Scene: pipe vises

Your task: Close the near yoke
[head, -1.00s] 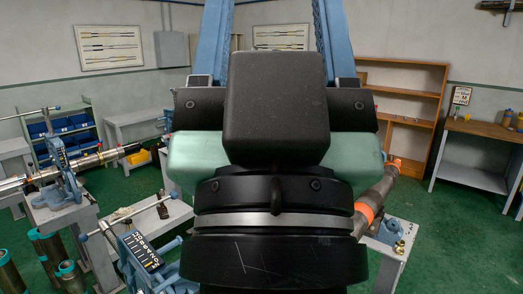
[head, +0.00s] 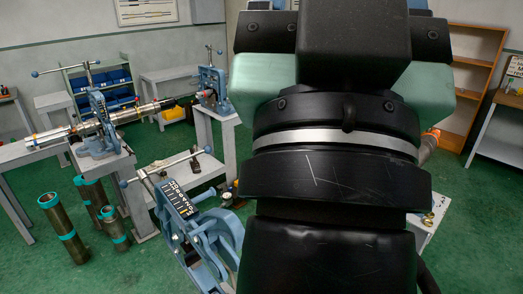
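The near blue pipe vise (head: 215,245) stands low in the middle left of the head view. Its yoke (head: 178,200), with a black lettered plate and a T-handle (head: 165,167), leans over to the upper left, tilted rather than upright. The vise's right side is hidden behind my arm. My gripper (head: 352,30) is at the top right, seen from behind. The fingertips are out of view, and no contact with the yoke shows.
Two farther blue vises, one at left (head: 95,125) and one behind (head: 213,85), stand upright around a long pipe (head: 135,113). Several dark pipes with teal bands (head: 62,228) stand on the green floor at left. A bench and shelf are at right.

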